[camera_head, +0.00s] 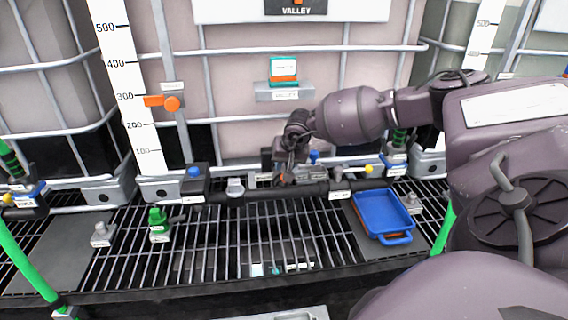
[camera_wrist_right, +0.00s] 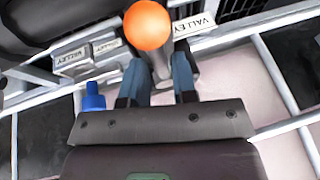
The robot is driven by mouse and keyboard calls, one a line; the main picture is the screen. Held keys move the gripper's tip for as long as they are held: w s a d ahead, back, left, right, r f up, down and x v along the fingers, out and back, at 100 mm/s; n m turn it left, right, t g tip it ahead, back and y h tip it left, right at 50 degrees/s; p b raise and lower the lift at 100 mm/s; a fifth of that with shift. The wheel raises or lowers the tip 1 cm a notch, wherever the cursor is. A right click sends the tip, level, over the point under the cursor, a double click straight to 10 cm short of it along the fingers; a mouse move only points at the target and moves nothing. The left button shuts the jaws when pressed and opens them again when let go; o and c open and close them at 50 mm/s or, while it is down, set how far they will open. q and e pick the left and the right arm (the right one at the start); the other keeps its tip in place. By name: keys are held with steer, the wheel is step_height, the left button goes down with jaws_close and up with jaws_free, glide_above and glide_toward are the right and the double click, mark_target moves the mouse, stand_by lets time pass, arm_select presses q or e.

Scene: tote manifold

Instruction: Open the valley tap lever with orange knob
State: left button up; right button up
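The orange knob (camera_wrist_right: 148,25) shows in the right wrist view, on a grey lever stem (camera_wrist_right: 161,72) near a VALLEY label. My right gripper (camera_wrist_right: 158,78) has its two blue fingers apart, one on each side of the stem below the knob. A gap seems to show between fingers and stem; contact is not clear. In the head view my right gripper (camera_head: 286,172) is down at the dark pipe (camera_head: 260,193) in front of the VALLEY tote (camera_head: 240,110). My wrist mostly hides the tap and knob there. My left gripper is out of view.
A blue tray (camera_head: 384,215) sits on the grating at right. A green-topped fitting (camera_head: 158,222) stands at left. An orange handle (camera_head: 165,102) is on the tote's upright. A blue-topped part (camera_wrist_right: 94,98) is close beside my right fingers. Steel cage bars run behind.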

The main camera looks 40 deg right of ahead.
steer(key=shift+o, duration=1.2)
steer(key=shift+r, duration=0.1)
steer(key=v, duration=1)
steer(key=shift+r, duration=0.3)
steer(key=shift+s, duration=0.15)
